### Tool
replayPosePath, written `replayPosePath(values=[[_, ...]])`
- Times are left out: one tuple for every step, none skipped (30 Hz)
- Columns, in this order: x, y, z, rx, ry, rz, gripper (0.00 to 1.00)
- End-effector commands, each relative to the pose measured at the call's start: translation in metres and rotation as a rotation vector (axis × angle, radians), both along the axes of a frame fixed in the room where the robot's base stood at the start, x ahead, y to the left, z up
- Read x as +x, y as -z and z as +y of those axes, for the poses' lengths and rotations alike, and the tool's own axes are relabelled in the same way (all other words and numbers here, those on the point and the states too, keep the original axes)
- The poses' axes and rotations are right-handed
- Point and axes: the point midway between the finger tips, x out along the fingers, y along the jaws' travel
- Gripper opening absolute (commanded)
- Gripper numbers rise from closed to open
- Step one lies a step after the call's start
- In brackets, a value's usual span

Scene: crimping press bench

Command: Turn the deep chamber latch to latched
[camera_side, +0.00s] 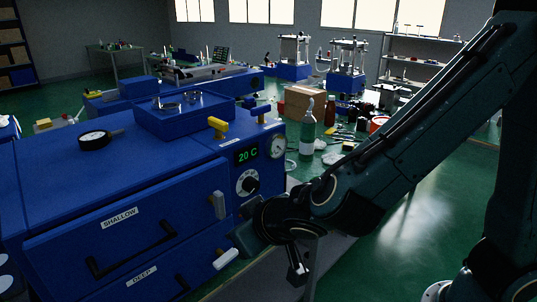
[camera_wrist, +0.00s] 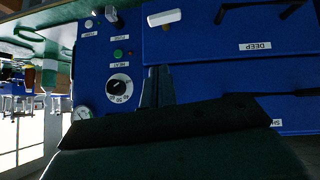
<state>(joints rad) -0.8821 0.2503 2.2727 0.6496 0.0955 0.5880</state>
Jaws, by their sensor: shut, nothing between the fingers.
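The deep chamber latch is a white handle (camera_side: 226,258) at the right edge of the DEEP drawer front (camera_side: 142,279). It lies nearly horizontal, and it also shows near the top of the upside-down wrist view (camera_wrist: 164,18). My gripper (camera_side: 240,236) is just above and beside it in the side view, facing the blue cabinet. In the wrist view my closed fingers (camera_wrist: 158,72) point at the panel, apart from the latch, with nothing between them.
The shallow latch (camera_side: 219,205) stands upright above, by the SHALLOW drawer handle (camera_side: 132,249). A dial (camera_side: 247,183), 20 C display (camera_side: 246,154) and gauge (camera_side: 278,146) are to the right.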

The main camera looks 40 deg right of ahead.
Motion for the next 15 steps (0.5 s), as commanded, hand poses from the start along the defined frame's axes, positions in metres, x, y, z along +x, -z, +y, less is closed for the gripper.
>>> replayPosePath(values=[[0.004, 0.004, -0.001, -0.001, 0.003, 0.001, 0.00], [0.006, 0.007, -0.002, -0.001, 0.003, 0.002, 0.00], [0.009, 0.010, -0.002, -0.002, 0.002, 0.002, 0.00], [0.012, 0.012, -0.002, -0.001, 0.002, 0.002, 0.00], [0.015, 0.015, -0.003, -0.001, 0.003, 0.002, 0.00], [0.018, 0.019, -0.003, -0.002, 0.002, 0.003, 0.00], [0.021, 0.021, -0.004, -0.002, 0.002, 0.003, 0.00], [0.023, 0.024, -0.004, -0.001, 0.003, 0.002, 0.00], [0.027, 0.028, -0.005, -0.002, 0.004, 0.003, 0.00], [0.030, 0.030, -0.005, -0.001, 0.003, 0.003, 0.00], [0.032, 0.033, -0.005, -0.001, 0.002, 0.002, 0.00], [0.036, 0.036, -0.005, -0.001, 0.002, 0.003, 0.00], [0.038, 0.039, -0.006, -0.001, 0.003, 0.004, 0.00], [0.041, 0.042, -0.006, -0.001, 0.002, 0.003, 0.00], [0.044, 0.045, -0.007, -0.001, 0.002, 0.003, 0.00]])
